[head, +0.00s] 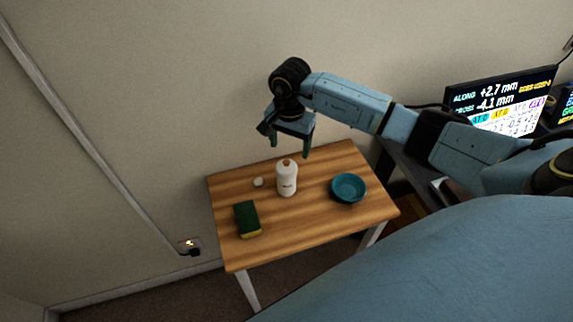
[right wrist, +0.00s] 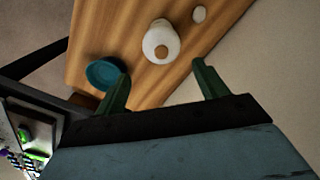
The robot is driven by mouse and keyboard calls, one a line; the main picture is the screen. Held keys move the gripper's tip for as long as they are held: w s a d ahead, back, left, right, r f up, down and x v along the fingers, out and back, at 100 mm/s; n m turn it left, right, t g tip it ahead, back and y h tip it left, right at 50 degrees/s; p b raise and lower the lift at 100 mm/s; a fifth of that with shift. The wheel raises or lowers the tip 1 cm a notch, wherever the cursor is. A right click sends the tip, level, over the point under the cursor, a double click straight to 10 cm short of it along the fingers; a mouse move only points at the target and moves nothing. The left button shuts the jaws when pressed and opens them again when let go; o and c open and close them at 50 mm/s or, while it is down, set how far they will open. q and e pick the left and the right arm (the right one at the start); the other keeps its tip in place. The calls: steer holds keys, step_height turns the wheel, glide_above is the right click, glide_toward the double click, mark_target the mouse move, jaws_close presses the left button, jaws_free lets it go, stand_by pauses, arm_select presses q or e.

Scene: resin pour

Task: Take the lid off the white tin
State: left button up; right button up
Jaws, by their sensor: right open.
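My right gripper (head: 291,152) is open and empty, fingers pointing down, above and apart from the tin. My left gripper is not in view.
On the wooden table (head: 318,222), a teal bowl (head: 348,186) stands right of the tin and a green and yellow sponge (head: 247,219) lies at front left. The table's front middle is clear. A wall is behind; a monitor (head: 503,98) stands at the right.

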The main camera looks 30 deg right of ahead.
mark_target(287, 162)
steer(key=f, duration=0.2)
steer(key=a+f+p, duration=0.1)
steer(key=f, duration=0.1)
steer(key=shift+f, duration=0.85)
steer(key=shift+s, duration=0.15)
steer(key=c, duration=1.2)
